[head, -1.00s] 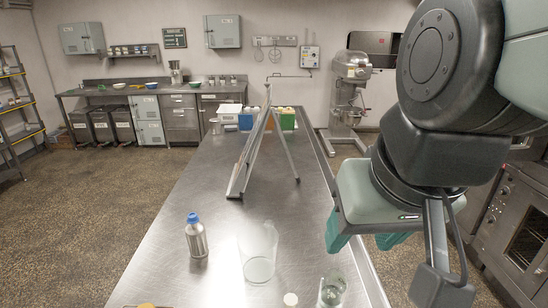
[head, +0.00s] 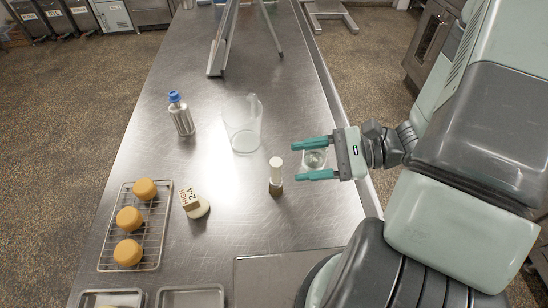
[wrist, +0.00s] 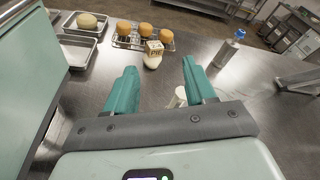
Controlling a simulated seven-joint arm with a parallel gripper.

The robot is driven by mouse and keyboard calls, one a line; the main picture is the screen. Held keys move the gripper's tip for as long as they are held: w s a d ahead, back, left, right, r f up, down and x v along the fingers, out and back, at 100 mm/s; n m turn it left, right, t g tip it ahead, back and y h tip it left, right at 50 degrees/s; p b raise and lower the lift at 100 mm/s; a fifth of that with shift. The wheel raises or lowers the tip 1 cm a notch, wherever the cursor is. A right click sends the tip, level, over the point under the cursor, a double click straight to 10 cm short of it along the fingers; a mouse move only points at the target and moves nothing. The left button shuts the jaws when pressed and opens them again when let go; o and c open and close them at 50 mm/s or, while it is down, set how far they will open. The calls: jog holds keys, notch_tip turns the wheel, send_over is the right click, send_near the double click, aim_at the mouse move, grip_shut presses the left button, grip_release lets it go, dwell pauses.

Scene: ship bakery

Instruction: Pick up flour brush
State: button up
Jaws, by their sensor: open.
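A short upright piece with a white top and a dark brown lower end (head: 276,174) stands on the steel table; it looks like the flour brush, though I cannot be sure. My gripper (head: 297,161) is just right of it in the head view, its two teal fingers apart and pointing left towards it. Nothing shows held between the fingers. In the wrist view a white upright piece (wrist: 180,96), probably the same one, shows near the right finger, partly hidden by my gripper (wrist: 158,66).
A small glass (head: 314,158) stands beneath my fingers. A clear jug (head: 243,130) and a blue-capped bottle (head: 182,117) stand farther back. A labelled block (head: 188,199) touches a white piece, beside a wire rack (head: 106,255) with buns. Trays (head: 190,297) lie at the front.

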aim_at(276, 170)
jog(key=f+m+t, duration=0.3)
jog(key=f+m, duration=0.1)
jog(key=d+f+m+t+h, duration=0.1)
jog(key=f+m+t, duration=0.3)
jog(key=d+f+m+t, duration=0.1)
jog(key=f+m+t, duration=0.2)
jog(key=f+m, duration=0.1)
jog(key=shift+d+f+t+h, duration=0.15)
jog(key=shift+d+t+h, duration=0.15)
jog(key=shift+h, duration=0.1)
jog(key=x, duration=0.5)
jog(key=shift+w+a, duration=0.15)
jog(key=shift+a, duration=0.05)
jog(key=shift+x, duration=2.6)
jog(key=shift+s+a+f, duration=0.1)
jog(key=shift+s+a, duration=0.05)
jog(key=shift+s, duration=0.05)
grip_shut()
